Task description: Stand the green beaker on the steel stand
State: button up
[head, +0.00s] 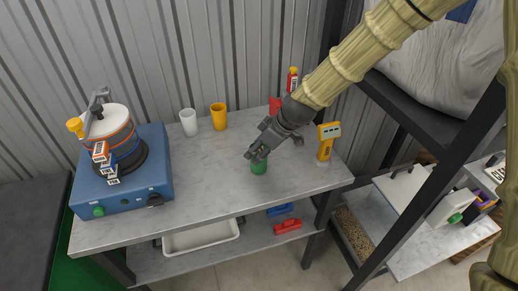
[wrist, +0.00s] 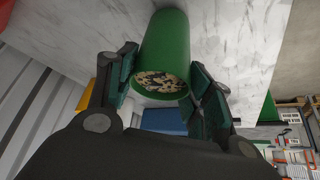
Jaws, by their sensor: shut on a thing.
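The green beaker (head: 258,166) is at the front middle of the grey bench top, under my gripper (head: 255,154). In the wrist view the beaker (wrist: 166,45) lies between the two finger pads, its open rim toward the camera. Speckled beige and dark contents (wrist: 160,84) show inside it. My gripper (wrist: 165,92) is shut on the beaker. I cannot tell whether its base touches the bench. I cannot pick out a steel stand for certain in either view.
The bench top (head: 215,178) is clear left of the beaker. A blue device (head: 125,188) with a pot stands at left. A white cup (head: 189,122) and orange cup (head: 218,117) stand behind. A yellow handheld device (head: 327,141) stands right. A dark shelf post (head: 440,185) rises at right.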

jog(key=shift+f, duration=0.1)
jog(key=o, duration=1.2)
jog(key=shift+c, duration=0.2)
jog(key=b+v, duration=0.1)
jog(key=v, duration=1.1)
jog(key=shift+b, duration=0.4)
